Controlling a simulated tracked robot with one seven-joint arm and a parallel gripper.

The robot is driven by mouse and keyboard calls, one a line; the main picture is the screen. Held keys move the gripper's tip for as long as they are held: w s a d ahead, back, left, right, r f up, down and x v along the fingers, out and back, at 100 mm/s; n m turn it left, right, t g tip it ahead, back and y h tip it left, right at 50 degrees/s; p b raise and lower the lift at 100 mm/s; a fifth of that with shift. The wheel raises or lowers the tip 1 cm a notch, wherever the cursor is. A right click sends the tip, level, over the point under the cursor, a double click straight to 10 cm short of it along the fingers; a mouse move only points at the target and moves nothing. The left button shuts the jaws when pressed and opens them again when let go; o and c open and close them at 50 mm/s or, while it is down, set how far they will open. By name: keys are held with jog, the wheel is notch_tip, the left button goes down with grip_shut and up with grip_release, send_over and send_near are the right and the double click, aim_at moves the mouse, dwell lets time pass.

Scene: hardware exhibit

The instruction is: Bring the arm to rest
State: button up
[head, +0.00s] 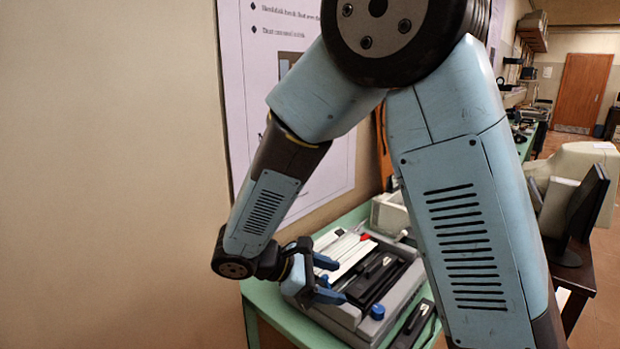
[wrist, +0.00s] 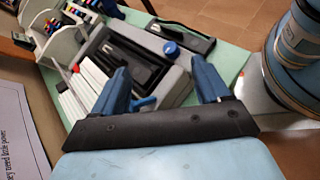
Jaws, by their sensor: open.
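My gripper (head: 328,279) is at the end of my bent blue arm, above the near left part of a grey device on a green table. Its blue fingers are spread with nothing between them. In the wrist view my gripper (wrist: 172,88) also shows open, with the device behind and below the fingers. The grey device (head: 345,318) has a dark recessed tray, white strips and a blue knob (head: 377,312). My upper arm links hide part of the table and the wall poster. I cannot tell the exact gap between the fingers and the device.
The green table (head: 262,309) stands against a plain wall with a poster (head: 245,95). A black handset-like object (head: 412,326) lies right of the device. A white rack with coloured items (wrist: 52,32) stands behind. A dark monitor (head: 588,205) is at the right, with open floor beyond.

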jog(key=s+d+r+m+t+y, duration=0.1)
jog(key=s+d+r+m+y, duration=0.4)
jog(key=d+r+m, duration=0.3)
jog(key=s+d+r+m+t+y, duration=0.2)
jog(key=s+d+r+m+y, duration=0.4)
jog(key=d+r+m, duration=0.3)
jog(key=shift+s+d+y, duration=0.2)
jog(key=shift+d+y, duration=0.1)
jog(key=shift+d, duration=0.9)
dwell(0.8)
